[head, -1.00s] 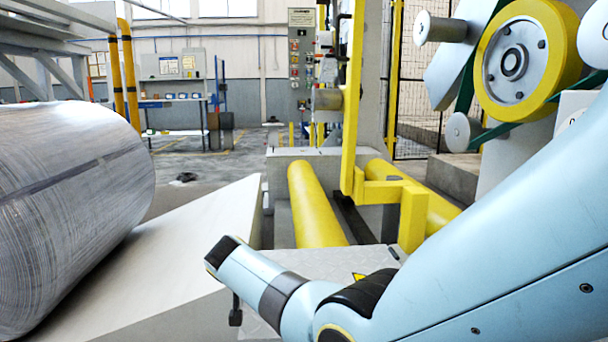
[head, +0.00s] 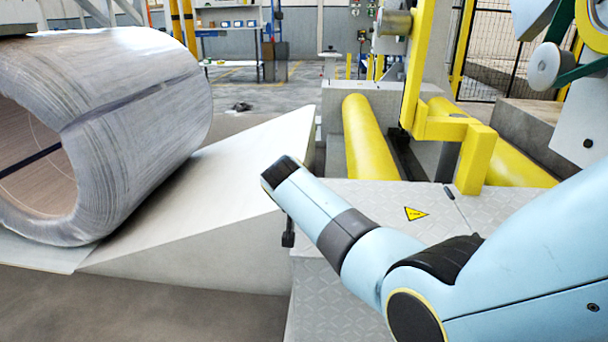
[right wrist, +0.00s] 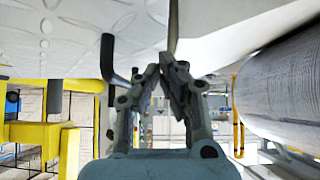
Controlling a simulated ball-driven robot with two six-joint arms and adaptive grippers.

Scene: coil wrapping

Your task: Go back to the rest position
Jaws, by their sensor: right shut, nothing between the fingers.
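My right arm enters the head view from the lower right, a light blue arm with dark joints. Its gripper is hidden there behind the wrist. In the right wrist view, the right gripper (right wrist: 168,68) shows with its dark grey fingers together at the tips and nothing between them. My left gripper is in neither view.
A pale sloped ramp (head: 215,190) lies beside the coil. Yellow rollers (head: 368,140) and a yellow upright frame (head: 470,130) stand beyond my right arm. A metal plate floor (head: 400,205) with a warning sign lies under the arm. A dark bent rod (right wrist: 108,60) is near the right gripper.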

